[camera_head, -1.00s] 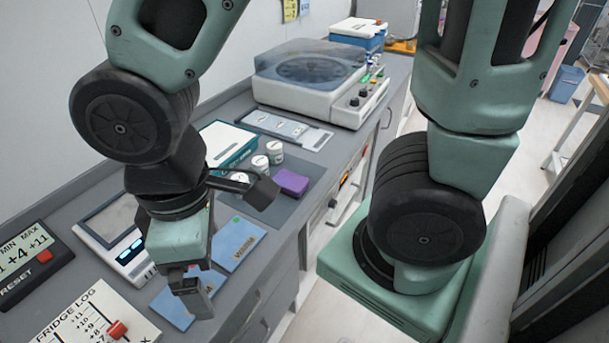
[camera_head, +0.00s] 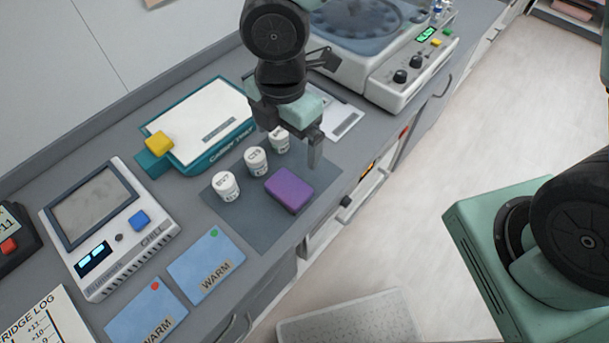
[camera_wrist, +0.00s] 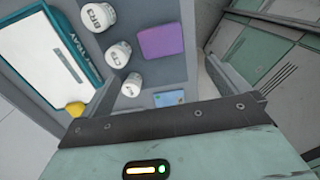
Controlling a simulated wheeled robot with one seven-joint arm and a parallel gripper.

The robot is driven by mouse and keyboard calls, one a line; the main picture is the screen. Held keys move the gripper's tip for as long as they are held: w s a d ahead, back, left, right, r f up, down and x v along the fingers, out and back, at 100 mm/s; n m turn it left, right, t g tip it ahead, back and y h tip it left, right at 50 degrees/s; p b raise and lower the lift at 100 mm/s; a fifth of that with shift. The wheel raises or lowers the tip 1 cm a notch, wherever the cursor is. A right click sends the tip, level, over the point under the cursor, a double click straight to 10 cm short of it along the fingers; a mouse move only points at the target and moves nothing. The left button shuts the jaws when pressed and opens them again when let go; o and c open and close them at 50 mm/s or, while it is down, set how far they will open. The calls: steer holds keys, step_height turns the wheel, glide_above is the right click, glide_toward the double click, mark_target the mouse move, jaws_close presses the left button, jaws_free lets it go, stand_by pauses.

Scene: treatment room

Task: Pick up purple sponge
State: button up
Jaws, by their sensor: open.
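The purple sponge (camera_head: 289,190) lies flat on a dark grey mat (camera_head: 258,226) on the counter. It also shows in the wrist view (camera_wrist: 161,41), near the top centre. My gripper (camera_head: 309,150) is open and empty, raised above the counter just behind and slightly right of the sponge in the head view. In the wrist view its two fingers (camera_wrist: 165,90) stand wide apart at the lower part, with the sponge beyond them. My gripper appears apart from the sponge.
Three white jars (camera_head: 256,162) stand on the mat close to the sponge. A teal-edged white box (camera_head: 205,120) with a yellow block is behind them. Blue WARM cards (camera_head: 206,265) and a screen device (camera_head: 108,228) lie left. A centrifuge-like machine (camera_head: 372,40) stands at the back right.

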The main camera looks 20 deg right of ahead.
glide_above(289, 186)
step_height(289, 186, down, 11)
steer(key=shift+d+r, duration=0.1)
step_height(289, 186, down, 5)
steer(key=shift+f, duration=0.1)
stand_by(0.3)
steer(key=shift+s, duration=0.1)
steer(key=c, duration=0.9)
steer(key=shift+o, duration=0.2)
steer(key=shift+r, duration=0.2)
step_height(289, 186, up, 10)
steer(key=shift+f, duration=0.1)
